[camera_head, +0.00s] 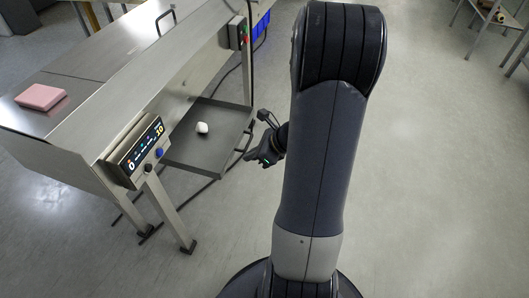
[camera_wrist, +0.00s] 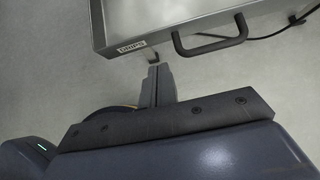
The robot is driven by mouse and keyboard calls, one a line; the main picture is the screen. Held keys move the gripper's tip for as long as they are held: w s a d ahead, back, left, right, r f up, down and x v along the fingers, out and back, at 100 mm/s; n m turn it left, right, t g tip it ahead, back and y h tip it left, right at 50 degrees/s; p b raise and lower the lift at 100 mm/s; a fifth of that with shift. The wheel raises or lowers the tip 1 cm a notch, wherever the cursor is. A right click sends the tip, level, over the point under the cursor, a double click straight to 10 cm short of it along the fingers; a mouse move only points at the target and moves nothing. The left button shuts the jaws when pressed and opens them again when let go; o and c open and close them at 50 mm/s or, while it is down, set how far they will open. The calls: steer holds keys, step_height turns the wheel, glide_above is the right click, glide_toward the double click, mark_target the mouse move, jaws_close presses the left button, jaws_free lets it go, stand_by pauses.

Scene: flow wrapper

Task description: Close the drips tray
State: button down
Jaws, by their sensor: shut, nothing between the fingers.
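The drips tray (camera_head: 193,158) is a dark, shallow metal tray low under the machine. It sticks out toward my gripper, and a small white lump (camera_head: 202,128) lies in it. In the wrist view the tray's front wall (camera_wrist: 160,40) shows a "DRIPS" label (camera_wrist: 131,46) and a dark bar handle (camera_wrist: 212,45). My gripper (camera_head: 252,157) is shut and empty, just beside the tray's front edge. In the wrist view its fingers (camera_wrist: 156,82) point at the front wall, below the label and left of the handle. I cannot tell whether they touch the tray.
The flow wrapper's steel body (camera_head: 150,75) stands above the tray, with a control panel (camera_head: 140,152) and legs (camera_head: 170,205). A pink block (camera_head: 41,96) lies on its top. Dark cables run on the floor near the tray. The floor (camera_head: 430,170) at right is clear.

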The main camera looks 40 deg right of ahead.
mark_target(231, 153)
steer(key=shift+w+a+r, duration=0.1)
steer(key=shift+w+a, duration=0.45)
steer(key=shift+w, duration=0.2)
steer(key=shift+w+a+r, duration=0.1)
steer(key=shift+w+a, duration=0.45)
steer(key=shift+w, duration=0.15)
steer(key=shift+w+a, duration=0.3)
steer(key=w+a, duration=0.3)
steer(key=w, duration=0.1)
steer(key=w+a+p, duration=0.1)
steer(key=w+a, duration=0.3)
steer(key=w, duration=0.1)
steer(key=w+a+p, duration=0.1)
steer(key=w+a, duration=0.2)
steer(key=w, duration=0.1)
steer(key=shift+w+a, duration=0.3)
steer(key=shift+w, duration=0.05)
